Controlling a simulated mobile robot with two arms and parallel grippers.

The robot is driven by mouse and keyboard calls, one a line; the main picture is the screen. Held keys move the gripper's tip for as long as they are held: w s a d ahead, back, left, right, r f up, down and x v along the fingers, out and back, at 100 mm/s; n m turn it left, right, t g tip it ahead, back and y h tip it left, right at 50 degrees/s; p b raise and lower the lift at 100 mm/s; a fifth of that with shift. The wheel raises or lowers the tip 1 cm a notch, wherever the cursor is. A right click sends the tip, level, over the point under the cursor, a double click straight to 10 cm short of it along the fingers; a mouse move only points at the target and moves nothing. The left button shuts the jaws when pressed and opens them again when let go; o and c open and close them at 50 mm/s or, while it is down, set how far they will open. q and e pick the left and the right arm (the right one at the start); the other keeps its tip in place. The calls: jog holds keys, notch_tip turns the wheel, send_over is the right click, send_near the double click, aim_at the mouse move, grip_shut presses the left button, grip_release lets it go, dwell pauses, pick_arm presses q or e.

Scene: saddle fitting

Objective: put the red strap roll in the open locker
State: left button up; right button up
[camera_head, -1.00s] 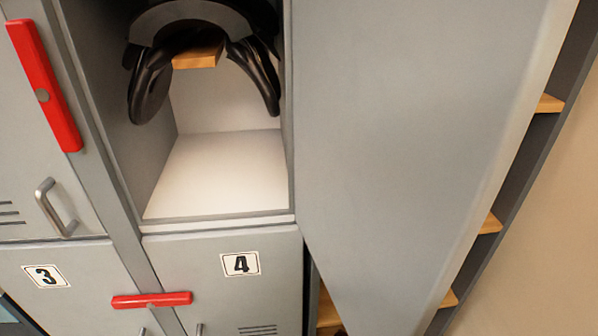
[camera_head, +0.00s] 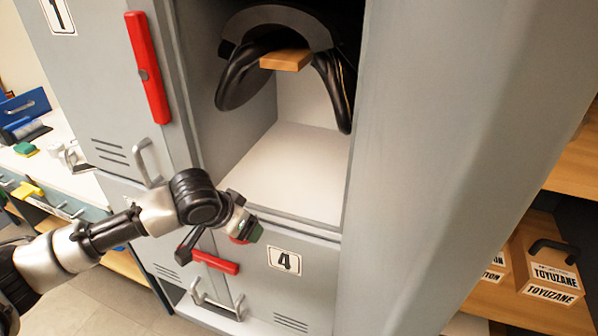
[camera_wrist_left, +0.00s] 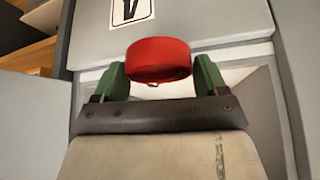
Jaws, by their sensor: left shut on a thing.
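The red strap roll (camera_wrist_left: 158,60) is held between the green fingertips of my left gripper (camera_wrist_left: 160,78) in the left wrist view. In the head view my left gripper (camera_head: 244,232) is in front of the open locker's lower front edge, and only a little red of the roll shows there. The open locker (camera_head: 290,175) has a pale bare floor, with a black saddle (camera_head: 270,40) on a wooden bracket in its upper part. My right gripper is in neither view.
Shut locker 4 (camera_head: 285,290) is below the opening, with a red latch bar (camera_head: 215,262). Shut locker 1 is left, with a red latch bar (camera_head: 147,70). The open grey door (camera_head: 430,150) stands on the right. A workbench (camera_head: 60,180) is at the far left.

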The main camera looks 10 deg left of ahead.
pick_arm(q)
jog(key=p, duration=0.3)
send_near(293, 187)
notch_tip(293, 187, down, 4)
jog(key=shift+s+r, duration=0.15)
jog(key=shift+r, duration=0.1)
jog(key=shift+w+d+p, duration=0.2)
jog(key=shift+w+d, duration=0.1)
jog(key=shift+w, duration=0.4)
jog(key=shift+w+d+p, duration=0.2)
jog(key=shift+w+d, duration=0.1)
jog(key=shift+w, duration=0.4)
jog(key=shift+w+d+f, duration=0.1)
jog(key=shift+w+d, duration=0.05)
jog(key=shift+w, duration=0.15)
jog(key=shift+f+p, duration=0.35)
jog(key=shift+f, duration=0.4)
jog(key=shift+s, duration=0.1)
jog(key=o, duration=1)
jog(key=shift+f, duration=0.1)
